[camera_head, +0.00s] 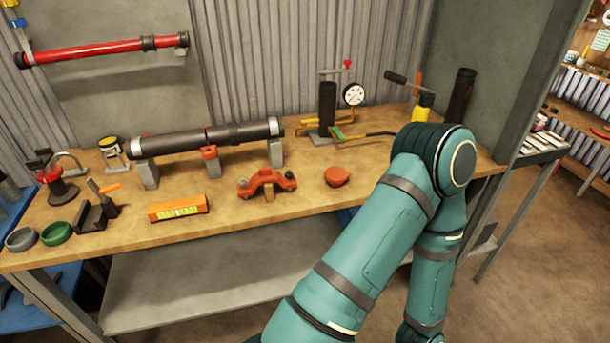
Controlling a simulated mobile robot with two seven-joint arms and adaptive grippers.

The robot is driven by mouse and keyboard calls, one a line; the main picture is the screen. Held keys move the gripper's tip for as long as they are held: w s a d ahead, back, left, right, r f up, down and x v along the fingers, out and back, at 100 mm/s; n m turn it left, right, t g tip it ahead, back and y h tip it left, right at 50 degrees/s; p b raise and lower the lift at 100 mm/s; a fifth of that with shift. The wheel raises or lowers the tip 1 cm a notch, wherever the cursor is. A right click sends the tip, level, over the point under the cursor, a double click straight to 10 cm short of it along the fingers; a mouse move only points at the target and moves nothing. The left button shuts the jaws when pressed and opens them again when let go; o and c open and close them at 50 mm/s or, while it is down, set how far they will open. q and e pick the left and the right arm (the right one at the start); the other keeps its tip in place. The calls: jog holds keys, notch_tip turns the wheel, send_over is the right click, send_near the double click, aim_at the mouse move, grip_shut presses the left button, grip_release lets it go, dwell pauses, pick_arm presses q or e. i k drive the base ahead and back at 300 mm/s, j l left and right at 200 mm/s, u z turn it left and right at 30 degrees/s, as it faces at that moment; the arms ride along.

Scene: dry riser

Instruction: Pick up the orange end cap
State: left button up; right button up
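The orange end cap (337,177) is a small round red-orange piece. It lies on the wooden workbench (230,234), right of the middle and near the front edge. Nothing is touching it. My teal right arm rises in front of the bench, to the right of the cap. Its elbow is bent beside the bench's right part and the forearm hangs down out of the picture. Neither of my grippers is in view.
Left of the cap sits an orange-red clamp (257,183), then an orange level (178,208). Behind, a dark pipe (207,137) rests on grey supports. A pressure gauge (353,94) stands at the back. Bare wood surrounds the cap.

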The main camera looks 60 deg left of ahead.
aim_at(336, 177)
jog(key=u, duration=1.9)
jog(key=l+u, duration=0.1)
jog(key=u, duration=0.3)
jog(key=i+l+u, duration=0.1)
jog(key=u, duration=0.25)
jog(key=l+u, duration=0.1)
jog(key=u, duration=0.3)
jog(key=l+u, duration=0.3)
jog(key=l, duration=0.15)
jog(key=l+u, duration=0.3)
jog(key=l, duration=0.15)
